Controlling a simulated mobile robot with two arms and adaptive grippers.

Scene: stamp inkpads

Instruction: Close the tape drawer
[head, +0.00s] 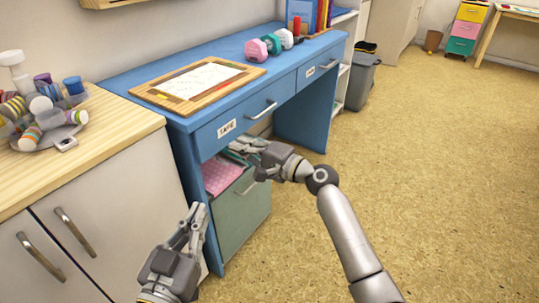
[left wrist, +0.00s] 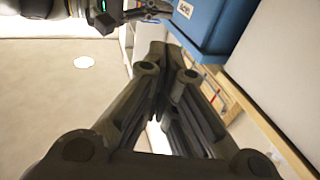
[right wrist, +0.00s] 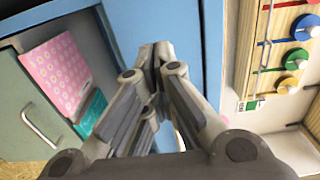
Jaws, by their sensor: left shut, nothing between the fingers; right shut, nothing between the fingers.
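The tape drawer (head: 236,119) is the blue desk's near drawer, with a white TAPE label and a metal bar handle (head: 262,109). In the head view its front looks level with the drawer beside it, and I see no open gap. My right gripper (head: 232,147) is shut and empty, just below the drawer front, by the open green cabinet drawer. I cannot tell whether it touches anything. My left gripper (head: 200,210) is shut and empty, low in front of the white cabinet and desk corner. In the left wrist view the labelled blue front (left wrist: 205,25) shows at the top.
The green cabinet drawer (head: 243,205) under the desk stands open, with a pink folder (right wrist: 58,70) inside. A framed board (head: 170,95) and dumbbells (head: 265,47) lie on the desk. The floor at right is clear.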

